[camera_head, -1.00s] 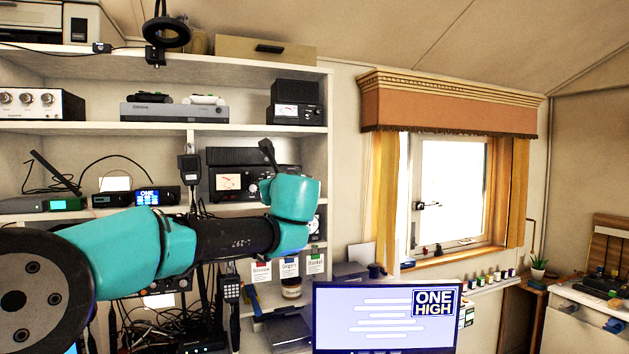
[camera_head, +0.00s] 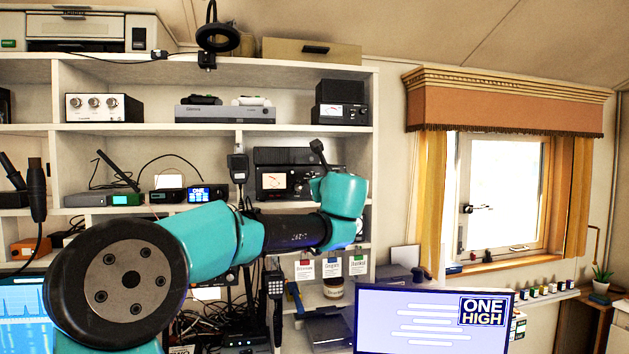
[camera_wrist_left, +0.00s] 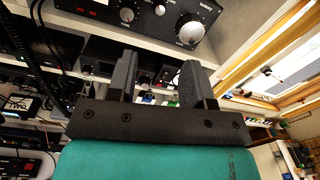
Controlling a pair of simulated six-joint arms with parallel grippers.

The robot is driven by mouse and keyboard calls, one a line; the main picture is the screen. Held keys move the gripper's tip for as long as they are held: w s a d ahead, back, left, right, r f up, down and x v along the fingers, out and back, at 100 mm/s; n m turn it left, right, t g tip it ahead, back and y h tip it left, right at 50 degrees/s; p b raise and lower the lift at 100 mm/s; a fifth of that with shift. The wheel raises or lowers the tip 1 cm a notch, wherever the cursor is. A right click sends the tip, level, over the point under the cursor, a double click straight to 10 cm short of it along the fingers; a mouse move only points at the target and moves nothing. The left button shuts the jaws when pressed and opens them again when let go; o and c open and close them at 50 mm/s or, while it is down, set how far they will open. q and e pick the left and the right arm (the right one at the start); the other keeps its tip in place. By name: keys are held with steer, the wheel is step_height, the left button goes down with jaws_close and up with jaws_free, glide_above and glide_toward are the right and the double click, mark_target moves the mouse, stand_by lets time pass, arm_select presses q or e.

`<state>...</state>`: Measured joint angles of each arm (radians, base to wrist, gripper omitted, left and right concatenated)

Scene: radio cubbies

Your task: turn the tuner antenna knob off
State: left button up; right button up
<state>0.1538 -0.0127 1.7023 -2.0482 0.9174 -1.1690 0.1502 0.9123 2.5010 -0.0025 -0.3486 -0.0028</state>
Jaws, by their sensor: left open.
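A black radio unit (camera_wrist_left: 150,22) fills the top of the left wrist view. I cannot read which is the antenna knob. My left gripper (camera_wrist_left: 160,62) is open and empty, with its two dark fingers below this panel and apart from the knobs. In the head view a black unit with a lit meter (camera_head: 276,181) sits on the middle shelf, partly behind my left wrist. My right gripper is not in view.
The shelf (camera_head: 210,129) holds a silver box with knobs (camera_head: 100,107) and a small black metered unit (camera_head: 341,113). A monitor (camera_head: 420,318) stands in front at lower right. A hand microphone (camera_head: 238,168) hangs left of the metered unit. Cables crowd the lower shelves.

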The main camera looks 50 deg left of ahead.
arm_select(q)
steer(key=x, duration=1.4)
steer(key=shift+a, duration=0.15)
jaws_close()
